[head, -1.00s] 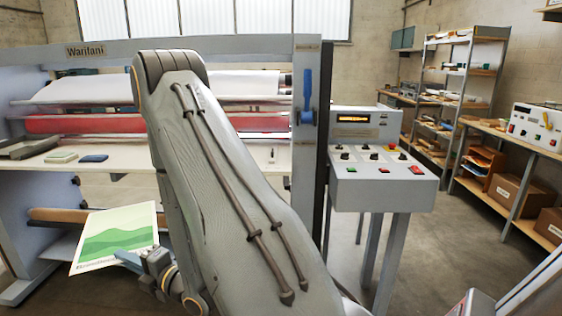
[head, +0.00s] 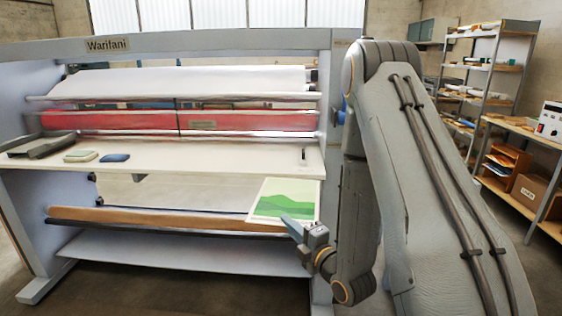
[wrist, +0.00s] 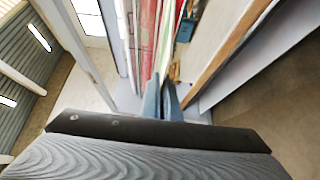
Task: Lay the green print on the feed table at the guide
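The green print (head: 285,203), a pale sheet with green hill shapes, is held at its lower edge by my gripper (head: 291,222). It is tilted, in front of the machine near its right end, with its top just below the feed table's front edge. The feed table (head: 215,160) is the long white shelf below the red roller. A small dark upright piece (head: 304,153) stands at its right end; I cannot tell if it is the guide. In the wrist view the blue fingers (wrist: 163,100) are close together; the print is hard to make out there.
A grey tray (head: 38,145), a pale green block (head: 81,156) and a blue block (head: 115,158) lie at the table's left. A brown roller (head: 150,219) and lower shelf (head: 180,250) lie below. Shelving (head: 490,70) stands at the right.

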